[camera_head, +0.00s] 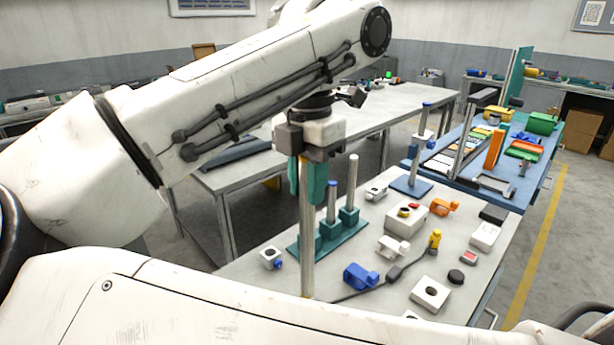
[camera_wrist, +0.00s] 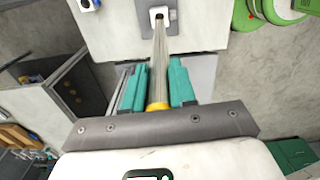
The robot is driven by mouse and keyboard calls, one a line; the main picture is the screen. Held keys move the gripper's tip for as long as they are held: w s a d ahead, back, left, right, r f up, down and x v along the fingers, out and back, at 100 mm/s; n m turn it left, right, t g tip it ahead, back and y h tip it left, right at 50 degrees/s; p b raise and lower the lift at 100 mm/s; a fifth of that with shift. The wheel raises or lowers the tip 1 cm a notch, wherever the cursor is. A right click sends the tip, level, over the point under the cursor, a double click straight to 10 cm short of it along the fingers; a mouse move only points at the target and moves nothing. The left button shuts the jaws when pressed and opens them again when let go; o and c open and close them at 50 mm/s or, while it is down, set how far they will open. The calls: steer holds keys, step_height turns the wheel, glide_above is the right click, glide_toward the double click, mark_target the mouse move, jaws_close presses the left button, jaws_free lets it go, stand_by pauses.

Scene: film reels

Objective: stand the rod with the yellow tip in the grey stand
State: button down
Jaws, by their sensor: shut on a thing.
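My gripper (camera_head: 307,188) has teal fingers, shut on an upright metal rod (camera_head: 307,250). In the wrist view my gripper (camera_wrist: 158,88) grips it near its yellow band (camera_wrist: 158,106), at the end close to the palm. The rod (camera_wrist: 159,60) runs away from the camera towards a pale block with a dark hole (camera_wrist: 171,15), apparently the grey stand. I cannot tell whether the rod's far end touches it or is inside the hole. In the head view the rod's lower end is hidden behind my body. A pale block with a round hole (camera_head: 431,293) lies at the table's front right.
A teal rack (camera_head: 350,234) with upright rods, one blue-tipped, stands behind the held rod. A blue base (camera_head: 411,186) holds another rod. Blue and orange clamps, a cable and small boxes crowd the right of the table. A blue bench (camera_head: 500,195) stands beyond.

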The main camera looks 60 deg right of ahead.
steer(key=b, duration=0.3)
glide_above(308, 244)
steer(key=d, duration=0.1)
step_height(308, 244, down, 4)
steer(key=f+b, duration=0.1)
steer(key=w+f+b, duration=0.1)
steer(key=f+b, duration=0.1)
steer(key=shift+d+f, duration=0.1)
steer(key=shift+f, duration=0.15)
steer(key=shift+s+f, duration=0.1)
steer(key=shift+f+b, duration=2.4)
steer(key=shift+b, duration=0.4)
steer(key=c, duration=0.8)
jaws_free()
steer(key=shift+r, duration=0.1)
step_height(308, 244, up, 11)
steer(key=shift+f+p, duration=0.1)
steer(key=shift+p, duration=0.6)
